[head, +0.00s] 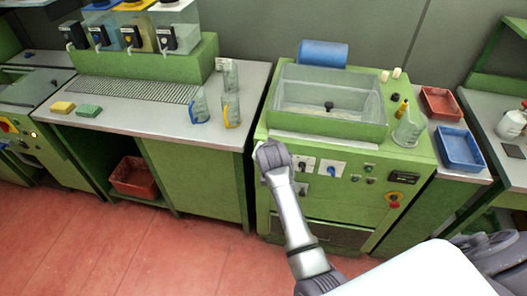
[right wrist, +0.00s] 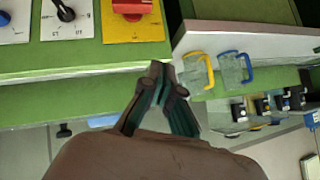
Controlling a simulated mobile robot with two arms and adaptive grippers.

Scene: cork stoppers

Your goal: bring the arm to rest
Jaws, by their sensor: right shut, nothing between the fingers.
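My right gripper (right wrist: 167,76) is in the right wrist view, with its dark fingers shut and nothing between them. It is beside the green edge of a machine with switches; I cannot tell whether it touches it. In the head view, a grey and white arm of mine reaches up from the lower right to the front of the green machine (head: 291,215), ending at a grey joint. No gripper fingers are visible there. My left gripper is in neither view.
The machine holds a clear-walled basin (head: 284,97), with small pale pieces (head: 397,72) at its back right. Glass jugs with blue (head: 198,108) and yellow (head: 231,109) handles stand on the left counter. Red (head: 440,101) and blue (head: 459,147) trays sit right. The red floor in front is clear.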

